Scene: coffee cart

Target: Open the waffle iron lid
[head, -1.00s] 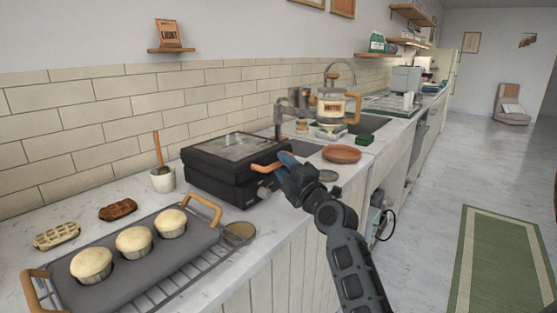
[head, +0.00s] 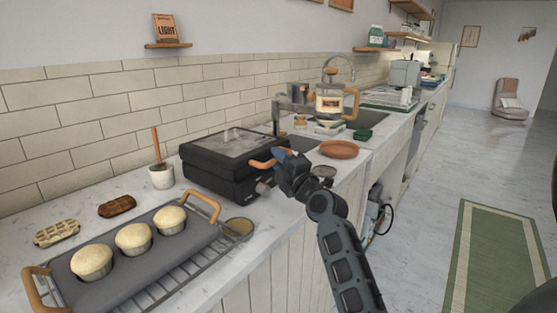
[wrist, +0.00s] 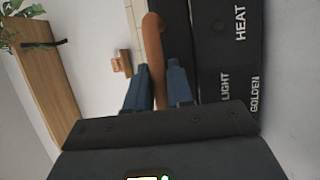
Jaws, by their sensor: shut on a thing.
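The black waffle iron (head: 214,180) stands on the counter with its lid (head: 228,146) down on the base. A wooden handle (head: 264,163) sticks out from the lid's front. My gripper (head: 284,156) reaches it from the right and is shut on this handle. In the wrist view, the handle (wrist: 155,50) runs up between the two blue fingers of my gripper (wrist: 157,82). The dark front panel (wrist: 222,60) beside it carries the words HEAT, LIGHT and GOLDEN. My gripper hides part of the handle's end in the head view.
A muffin tray (head: 125,247) with three muffins is at the front left. A white cup (head: 162,177) with a wooden-handled tool stands left of the iron. A terracotta dish (head: 339,149) and a glass jug (head: 330,104) are to the right. Tiled wall (head: 110,105) runs behind.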

